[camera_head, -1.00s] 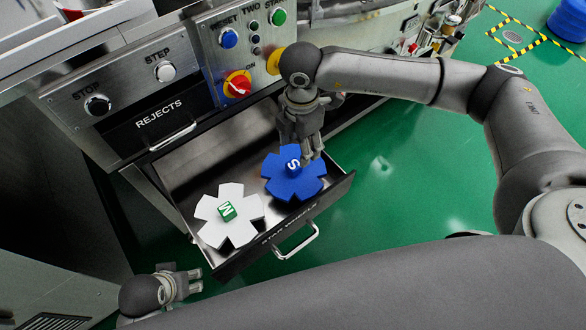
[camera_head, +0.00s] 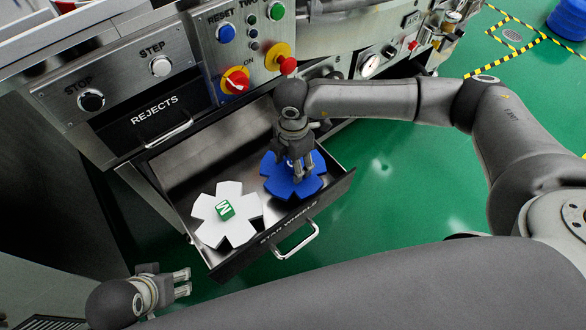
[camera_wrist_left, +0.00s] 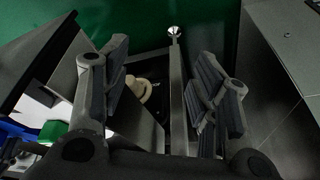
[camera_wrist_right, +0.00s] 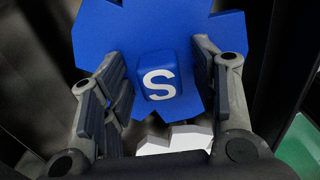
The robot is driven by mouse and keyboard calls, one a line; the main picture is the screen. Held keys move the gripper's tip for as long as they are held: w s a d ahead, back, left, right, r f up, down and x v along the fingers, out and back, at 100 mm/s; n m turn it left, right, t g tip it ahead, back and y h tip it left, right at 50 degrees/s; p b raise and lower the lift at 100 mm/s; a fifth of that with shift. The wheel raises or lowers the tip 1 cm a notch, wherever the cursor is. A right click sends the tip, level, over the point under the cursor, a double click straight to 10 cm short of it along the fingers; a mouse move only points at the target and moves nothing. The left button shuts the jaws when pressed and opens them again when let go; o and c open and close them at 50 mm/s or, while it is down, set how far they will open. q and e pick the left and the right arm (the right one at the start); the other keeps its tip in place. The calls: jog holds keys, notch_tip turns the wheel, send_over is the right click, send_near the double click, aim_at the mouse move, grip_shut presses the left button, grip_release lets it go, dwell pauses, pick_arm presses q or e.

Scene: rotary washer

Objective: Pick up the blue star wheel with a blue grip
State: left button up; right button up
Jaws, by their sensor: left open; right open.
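The blue star wheel (camera_head: 281,186) lies flat in the right part of the open drawer (camera_head: 335,184). Its blue grip, a cube marked with a white S, shows in the right wrist view (camera_wrist_right: 158,76). My right gripper (camera_head: 300,174) is over the blue wheel, pointing down. In the right wrist view its fingers are spread, one on each side of the blue grip, with gaps visible. It is open and holds nothing. It hides part of the blue wheel in the head view. My left gripper (camera_head: 186,282) is open and empty at the lower left, outside the drawer.
A white star wheel (camera_head: 240,229) with a green grip lies left of the blue one in the drawer. The drawer handle (camera_head: 300,240) sticks out in front. A control panel (camera_head: 215,55) with buttons and a red knob stands behind.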

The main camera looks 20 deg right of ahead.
grip_shut()
jog(key=shift+r, duration=0.1)
jog(key=shift+r, duration=0.1)
